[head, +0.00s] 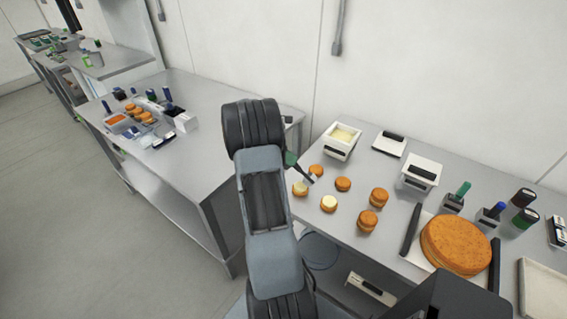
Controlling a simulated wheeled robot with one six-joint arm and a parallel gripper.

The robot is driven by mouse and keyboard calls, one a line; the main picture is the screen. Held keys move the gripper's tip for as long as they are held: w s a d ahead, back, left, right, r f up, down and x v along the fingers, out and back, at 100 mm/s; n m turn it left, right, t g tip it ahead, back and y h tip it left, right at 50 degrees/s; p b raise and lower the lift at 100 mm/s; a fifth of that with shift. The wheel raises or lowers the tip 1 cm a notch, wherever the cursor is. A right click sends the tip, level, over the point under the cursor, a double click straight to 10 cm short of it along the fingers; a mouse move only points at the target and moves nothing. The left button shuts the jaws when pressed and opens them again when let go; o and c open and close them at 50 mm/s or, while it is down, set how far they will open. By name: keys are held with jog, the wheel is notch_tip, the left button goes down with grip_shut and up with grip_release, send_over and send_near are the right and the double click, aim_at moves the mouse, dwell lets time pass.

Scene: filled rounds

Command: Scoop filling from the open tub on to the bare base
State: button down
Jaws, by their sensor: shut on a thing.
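The open tub (335,154) is white with pale yellow filling (343,135) and stands at the back of the right counter. Two orange-brown bases, one (343,184) in the middle and one (316,169) behind it, look bare. Two rounds, (300,189) and (328,204), have pale filling on top. Two taller rounds, (379,197) and (367,222), look stacked. My gripper (287,147), mostly hidden behind my arm, is shut on a green-handled tool (291,159). Its tip is near the left rounds; I cannot tell its height or whether it carries filling.
Right of the tub are a flat white piece (389,144) and a white container (421,170). A large orange cake (456,246), dark-handled tools, bottles and a pale tray (543,290) fill the right. Another steel counter (190,170) stands left, with a gap between.

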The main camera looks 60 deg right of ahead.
jog(key=s+r+t+p, duration=0.1)
jog(key=s+t, duration=0.1)
jog(key=s+d+r+t+y+p, duration=0.1)
jog(key=s+t+p, duration=0.1)
jog(key=s+r+t+y+p, duration=0.1)
jog(key=s+t, duration=0.1)
jog(key=shift+s+d+r+t+p, duration=0.3)
jog(key=shift+s+d+r+t, duration=0.05)
jog(key=shift+s+d+t, duration=0.05)
jog(key=shift+s+d+r+t+y, duration=0.15)
jog(key=shift+s+r+t, duration=0.1)
jog(key=shift+s+t, duration=0.3)
jog(key=shift+s+d+r+t+y, duration=0.1)
jog(key=shift+s+r+t+y, duration=0.1)
jog(key=shift+s+t, duration=0.3)
jog(key=shift+w, duration=0.1)
